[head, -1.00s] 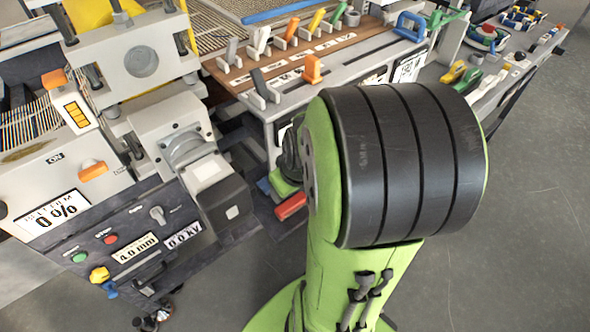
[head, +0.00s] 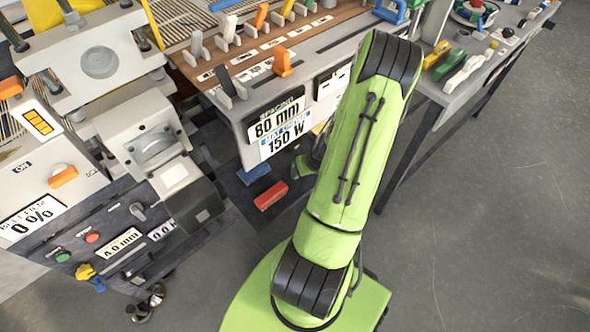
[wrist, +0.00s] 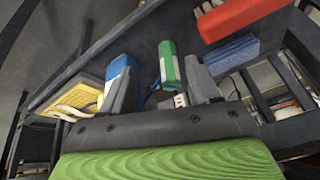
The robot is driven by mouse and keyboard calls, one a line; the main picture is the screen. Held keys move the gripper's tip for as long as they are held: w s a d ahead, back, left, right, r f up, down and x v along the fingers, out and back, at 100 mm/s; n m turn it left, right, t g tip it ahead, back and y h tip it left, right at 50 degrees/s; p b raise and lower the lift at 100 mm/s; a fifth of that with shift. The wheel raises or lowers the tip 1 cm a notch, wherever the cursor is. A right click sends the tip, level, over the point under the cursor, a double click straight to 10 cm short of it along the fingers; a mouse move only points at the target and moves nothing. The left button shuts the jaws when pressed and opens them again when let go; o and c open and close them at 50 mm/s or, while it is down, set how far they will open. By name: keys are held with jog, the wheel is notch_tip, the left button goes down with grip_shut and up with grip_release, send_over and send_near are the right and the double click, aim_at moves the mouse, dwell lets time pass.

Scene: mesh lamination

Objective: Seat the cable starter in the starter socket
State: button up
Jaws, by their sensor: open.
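My gripper (wrist: 158,68) shows in the wrist view with its two grey fingers apart and nothing held between them. Beyond the fingertips stand a green block-like piece (wrist: 169,66) and a blue piece (wrist: 118,68), the blue one partly behind the left finger. A yellow ribbed piece (wrist: 80,95) with pale cables lies to the left. I cannot tell which of these is the cable starter, nor make out the starter socket. In the head view my arm hides most of the gripper and what lies in front of it.
A red block (head: 270,195) and a blue block (head: 253,174) lie on a low dark shelf under the bench; both show at upper right in the wrist view. The bench front (head: 235,112) with sign plates overhangs them. Grey floor (head: 500,200) is clear at right.

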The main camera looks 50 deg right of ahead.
jog(key=w+f, duration=0.1)
jog(key=w+d+f, duration=0.1)
jog(key=w, duration=0.1)
jog(key=w+f+b, duration=0.1)
jog(key=shift+w+d, duration=0.25)
jog(key=shift+d, duration=0.05)
jog(key=shift+r, duration=0.15)
grip_shut()
jog(key=shift+r, duration=0.1)
jog(key=shift+r, duration=0.25)
jog(key=s+a+p, duration=0.3)
jog(key=s, duration=0.5)
jog(key=s+a+p, duration=0.3)
jog(key=s, duration=0.6)
jog(key=shift+a+r, duration=0.2)
jog(key=shift+r, duration=0.2)
